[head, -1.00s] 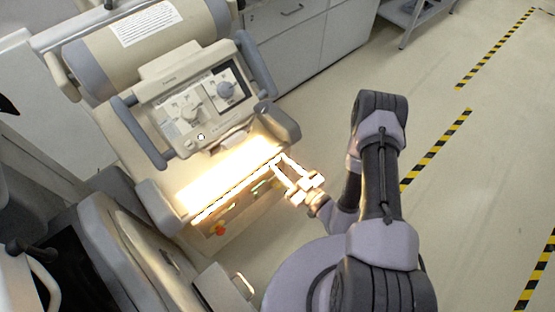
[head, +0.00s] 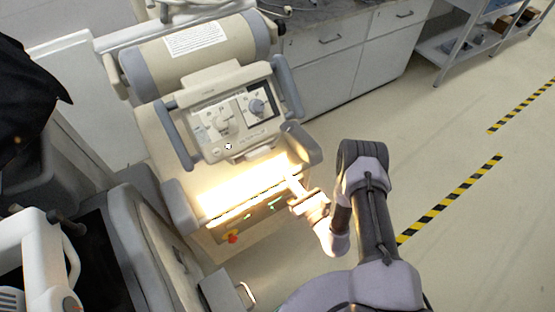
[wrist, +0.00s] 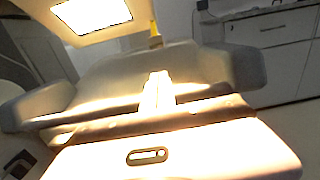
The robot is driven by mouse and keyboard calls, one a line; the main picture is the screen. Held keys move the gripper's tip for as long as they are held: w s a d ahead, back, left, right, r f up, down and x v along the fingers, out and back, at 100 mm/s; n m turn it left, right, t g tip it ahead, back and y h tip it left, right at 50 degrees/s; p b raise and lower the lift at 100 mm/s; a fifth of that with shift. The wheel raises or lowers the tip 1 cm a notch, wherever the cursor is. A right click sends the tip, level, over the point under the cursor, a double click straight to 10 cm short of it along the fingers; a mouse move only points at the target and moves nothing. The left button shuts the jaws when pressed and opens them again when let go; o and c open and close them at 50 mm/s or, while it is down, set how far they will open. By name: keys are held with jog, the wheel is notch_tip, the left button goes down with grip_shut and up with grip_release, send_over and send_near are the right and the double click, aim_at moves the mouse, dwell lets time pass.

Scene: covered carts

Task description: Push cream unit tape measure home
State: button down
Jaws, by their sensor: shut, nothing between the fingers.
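The cream unit (head: 165,140) is a cart with a dial panel, grey side handles and a glaringly lit ledge above its front face (head: 255,218). The front face carries small green marks and a red knob. My gripper (head: 293,183) is at the right end of the lit ledge; glare hides whether it touches. In the wrist view my gripper (wrist: 158,88) shows as pale fingers together, empty, above a bright front panel with an oval slot (wrist: 147,156). A small yellow upright thing (wrist: 155,36) stands beyond the fingertips. I cannot make out the tape measure for certain.
Another cream and grey cart (head: 150,245) stands close at the left. White cabinets (head: 345,60) stand behind, with a grey shelf rack (head: 460,45) at the back right. The floor (head: 470,240) at the right is clear, with striped tape.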

jog(key=w+a+r+b, duration=0.1)
jog(key=w+a+r, duration=0.2)
jog(key=w, duration=0.3)
jog(key=shift+w+a, duration=0.3)
jog(key=shift+a, duration=0.4)
jog(key=shift+r, duration=0.1)
jog(key=w+r, duration=0.1)
jog(key=w+a+r, duration=0.1)
jog(key=a+r+p, duration=0.1)
jog(key=shift+w+r, duration=0.35)
jog(key=shift+w, duration=0.05)
jog(key=shift+f, duration=0.1)
